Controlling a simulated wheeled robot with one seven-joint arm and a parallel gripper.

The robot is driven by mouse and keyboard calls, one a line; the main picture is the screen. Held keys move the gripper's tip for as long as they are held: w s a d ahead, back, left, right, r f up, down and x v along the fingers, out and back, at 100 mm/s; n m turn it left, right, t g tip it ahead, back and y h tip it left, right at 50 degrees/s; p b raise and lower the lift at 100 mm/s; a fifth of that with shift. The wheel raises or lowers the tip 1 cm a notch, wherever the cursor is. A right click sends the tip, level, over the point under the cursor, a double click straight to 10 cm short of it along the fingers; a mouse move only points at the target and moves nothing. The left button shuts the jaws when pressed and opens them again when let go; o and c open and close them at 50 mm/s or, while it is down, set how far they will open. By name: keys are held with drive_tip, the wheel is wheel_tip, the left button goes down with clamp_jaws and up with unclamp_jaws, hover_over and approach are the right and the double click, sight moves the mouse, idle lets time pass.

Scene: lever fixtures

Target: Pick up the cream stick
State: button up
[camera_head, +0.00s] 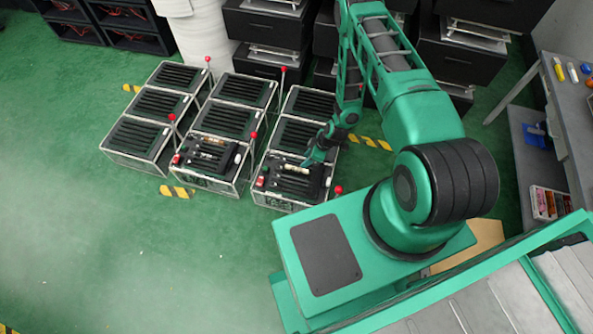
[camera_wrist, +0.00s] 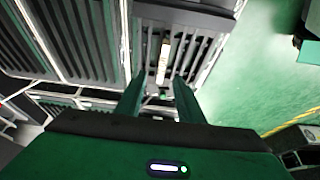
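A cream stick (camera_head: 295,169) lies on the dark slatted top of the front right lever fixture (camera_head: 283,190) in the head view. It also shows in the wrist view (camera_wrist: 163,60), running up from between the fingertips. My gripper (camera_wrist: 157,82) is open, with one finger on each side of the stick's near end. I cannot tell how far above the stick the fingers are. In the head view my gripper (camera_head: 309,161) is small and partly blends with the fixture, at the right end of the stick.
Another light stick (camera_head: 211,142) lies on the fixture to the left. Red-knobbed levers (camera_head: 338,190) stand beside the fixtures. Black cabinets (camera_head: 265,55) stand behind, and a grey table (camera_head: 565,100) is at the right. The green floor at the left is clear.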

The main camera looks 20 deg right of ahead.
sight(298, 168)
drive_tip(key=x, duration=0.4)
drive_tip(key=shift+x, duration=2.75)
drive_tip(key=shift+s+a, duration=0.1)
drive_tip(key=shift+a, duration=0.1)
drive_tip(key=shift+f, duration=0.2)
clamp_jaws()
